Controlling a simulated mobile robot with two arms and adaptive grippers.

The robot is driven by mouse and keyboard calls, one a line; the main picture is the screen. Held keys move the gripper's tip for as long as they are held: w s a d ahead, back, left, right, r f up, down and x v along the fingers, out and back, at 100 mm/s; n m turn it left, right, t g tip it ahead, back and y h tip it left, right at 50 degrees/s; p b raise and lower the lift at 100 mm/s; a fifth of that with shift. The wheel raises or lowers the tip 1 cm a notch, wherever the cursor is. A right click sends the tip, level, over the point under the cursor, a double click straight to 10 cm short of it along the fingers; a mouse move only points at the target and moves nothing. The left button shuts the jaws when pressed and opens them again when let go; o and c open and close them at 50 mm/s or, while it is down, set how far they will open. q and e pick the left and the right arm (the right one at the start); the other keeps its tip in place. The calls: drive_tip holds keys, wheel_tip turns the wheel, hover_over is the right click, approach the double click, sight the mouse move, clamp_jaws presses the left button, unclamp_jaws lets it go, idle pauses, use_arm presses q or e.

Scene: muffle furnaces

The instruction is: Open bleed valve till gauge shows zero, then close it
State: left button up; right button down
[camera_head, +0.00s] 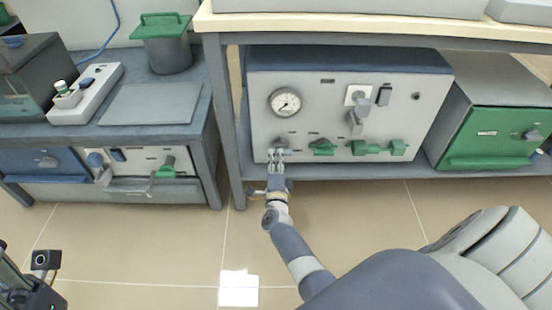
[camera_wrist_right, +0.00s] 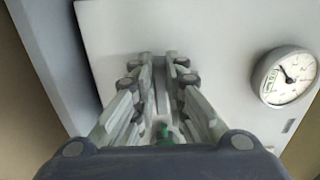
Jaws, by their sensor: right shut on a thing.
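The round white gauge (camera_head: 285,102) is on the upper left of the grey front panel (camera_head: 345,125); it also shows at the right of the wrist view (camera_wrist_right: 285,76). Its dark needle is visible, but the numbers are too small to read. My right gripper (camera_head: 277,157) is at the panel's lower left, below the gauge, shut on a small valve handle mostly hidden by its fingers. In the wrist view the fingers (camera_wrist_right: 160,95) reach to the panel, with a bit of green low between them. Part of my left gripper (camera_head: 38,285) shows at the lower left, away from the panel.
Green handles (camera_head: 322,147) (camera_head: 378,148) line the panel's lower edge to the right of my right gripper. A grey fitting (camera_head: 356,112) sticks out above them. A green-fronted unit (camera_head: 490,135) stands at the right. A bench (camera_head: 150,135) is at the left. The tiled floor in front is clear.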

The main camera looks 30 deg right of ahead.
drive_tip(key=c, duration=1.7)
unclamp_jaws()
drive_tip(key=shift+o, duration=0.5)
